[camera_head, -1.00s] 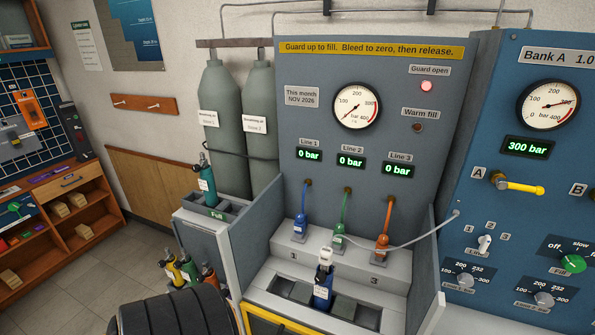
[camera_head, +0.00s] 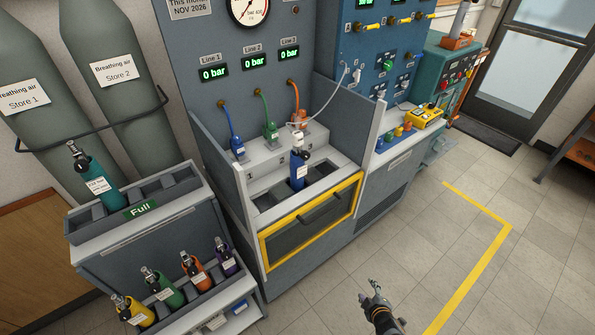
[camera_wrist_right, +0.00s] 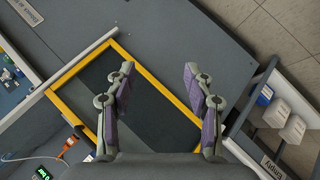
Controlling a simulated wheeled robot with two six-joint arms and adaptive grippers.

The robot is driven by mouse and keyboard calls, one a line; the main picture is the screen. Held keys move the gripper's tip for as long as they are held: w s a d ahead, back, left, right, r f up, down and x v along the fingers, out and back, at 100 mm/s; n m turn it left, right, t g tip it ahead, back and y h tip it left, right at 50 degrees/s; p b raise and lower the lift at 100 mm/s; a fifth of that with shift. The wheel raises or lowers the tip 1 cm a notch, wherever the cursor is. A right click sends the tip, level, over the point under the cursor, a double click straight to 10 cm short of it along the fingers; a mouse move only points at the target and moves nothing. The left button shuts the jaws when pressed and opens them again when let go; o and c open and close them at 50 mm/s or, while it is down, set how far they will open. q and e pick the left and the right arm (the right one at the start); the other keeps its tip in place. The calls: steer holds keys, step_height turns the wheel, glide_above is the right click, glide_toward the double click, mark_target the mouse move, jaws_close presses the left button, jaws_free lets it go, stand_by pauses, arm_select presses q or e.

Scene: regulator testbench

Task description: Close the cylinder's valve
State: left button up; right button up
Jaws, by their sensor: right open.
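A blue cylinder (camera_head: 298,174) with a white label stands upright in the fill bay of the grey testbench. Its valve (camera_head: 297,141) is at the top, near the end of a pale hose; how far the valve is turned is too small to tell. My right gripper (camera_head: 368,290) is low over the floor, in front and to the right of the bench, well apart from the cylinder. In the right wrist view its fingers (camera_wrist_right: 159,72) are spread with nothing between them. The cylinder cannot be made out in that view. My left gripper is not in view.
The yellow-framed guard (camera_head: 262,241) is down at the bench front, below the cylinder. Lines 1 to 3 read 0 bar. A rack (camera_head: 170,318) of small cylinders and a "Full" tray (camera_head: 95,240) stand left. The tiled floor (camera_head: 400,235) right of the bench is clear.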

steer(key=w+a+r+n+t+y+b, duration=0.25)
steer(key=w+r+n, duration=0.45)
steer(key=w, duration=0.5)
steer(key=n+t+y+b, duration=0.3)
steer(key=n+y, duration=0.5)
steer(key=n, duration=1.6)
glide_toward(307, 157)
arm_select(q)
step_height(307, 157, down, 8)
steer(key=b, duration=0.1)
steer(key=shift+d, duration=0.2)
arm_select(e)
steer(key=shift+g, duration=0.35)
steer(key=x, duration=0.8)
steer(key=shift+w+r, duration=0.1)
steer(key=shift+w, duration=0.25)
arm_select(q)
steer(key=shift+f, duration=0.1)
arm_select(e)
jaws_close()
